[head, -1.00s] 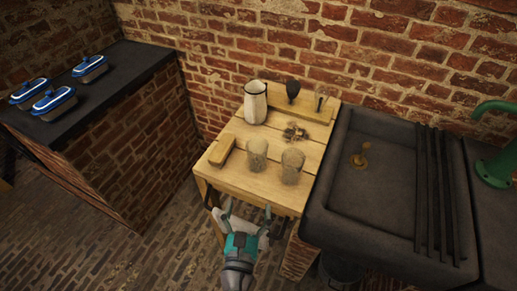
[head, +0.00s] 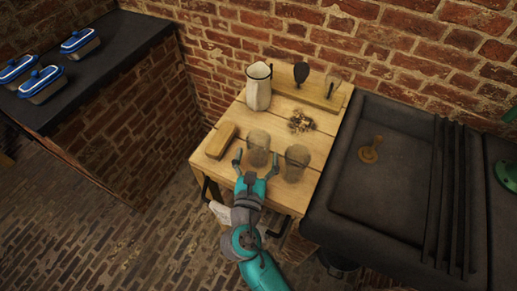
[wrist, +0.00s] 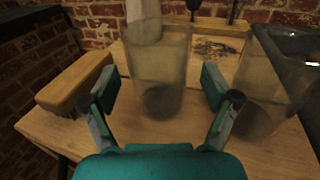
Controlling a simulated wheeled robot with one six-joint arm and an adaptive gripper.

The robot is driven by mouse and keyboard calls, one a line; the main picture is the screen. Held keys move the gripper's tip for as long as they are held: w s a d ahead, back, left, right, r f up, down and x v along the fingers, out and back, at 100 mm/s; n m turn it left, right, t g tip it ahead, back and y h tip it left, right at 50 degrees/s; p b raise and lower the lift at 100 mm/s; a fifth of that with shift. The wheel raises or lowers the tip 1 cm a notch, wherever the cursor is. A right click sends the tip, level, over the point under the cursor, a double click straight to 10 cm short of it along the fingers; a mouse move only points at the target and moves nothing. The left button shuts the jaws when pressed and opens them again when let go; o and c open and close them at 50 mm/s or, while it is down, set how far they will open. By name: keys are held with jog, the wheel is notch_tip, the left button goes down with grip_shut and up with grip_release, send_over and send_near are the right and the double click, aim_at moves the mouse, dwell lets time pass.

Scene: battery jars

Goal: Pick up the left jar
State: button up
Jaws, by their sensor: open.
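Two cloudy glass jars stand upright side by side on a small wooden table (head: 217,170). The left jar (head: 258,147) is in front of my gripper (head: 256,165), whose two fingers are spread toward its near side. In the wrist view the left jar (wrist: 160,75) shows between and just beyond the open fingers of my gripper (wrist: 163,100). I cannot tell whether either finger touches it. The right jar (head: 295,162) stands just right of my right finger; in the wrist view the right jar (wrist: 268,85) is partly behind that finger.
A wooden brush (head: 221,140) lies left of the left jar. A white jug (head: 258,87), a small debris pile (head: 300,122) and a rack with tools (head: 305,90) are behind. A dark sink (head: 385,180) adjoins on the right. Lidded dishes (head: 42,84) sit on the left counter.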

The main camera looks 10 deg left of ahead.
aim_at(260, 139)
jog(key=shift+w+d, duration=0.1)
jog(key=shift+w, duration=2.6)
jog(key=c, duration=1.3)
